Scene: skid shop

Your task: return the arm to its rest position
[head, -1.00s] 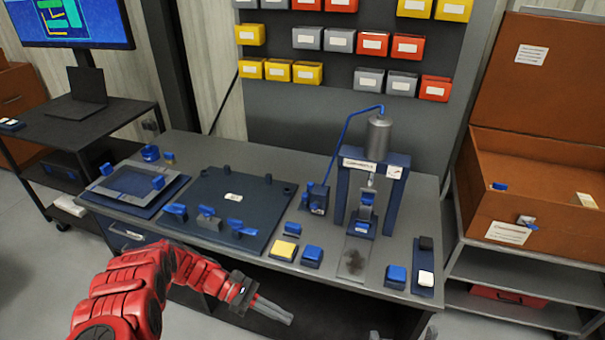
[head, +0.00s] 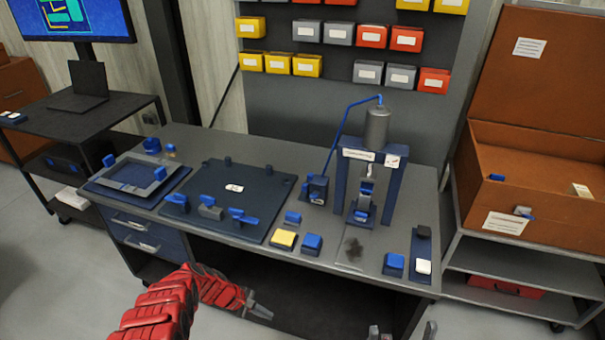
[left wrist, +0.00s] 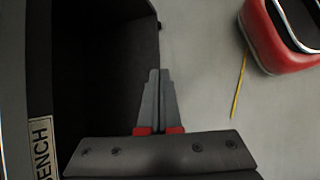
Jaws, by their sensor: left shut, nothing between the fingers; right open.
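My left arm, red and segmented, comes in low at the left in the head view. Its gripper (head: 262,312) is in front of the bench's front edge, below the tabletop. The left wrist view shows its two grey fingers (left wrist: 158,78) pressed together with nothing between them. They point past a dark shelf space under the bench. Two grey fingertips of my right gripper (head: 402,334) show at the bottom edge of the head view, set well apart. The rest of that arm is out of view.
The grey workbench (head: 300,262) carries a dark fixture board (head: 225,178), a blue-framed press (head: 398,195) and several blue parts. An open brown case (head: 480,210) stands on a shelf cart at the right. Grey floor is free at the lower left (head: 40,290).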

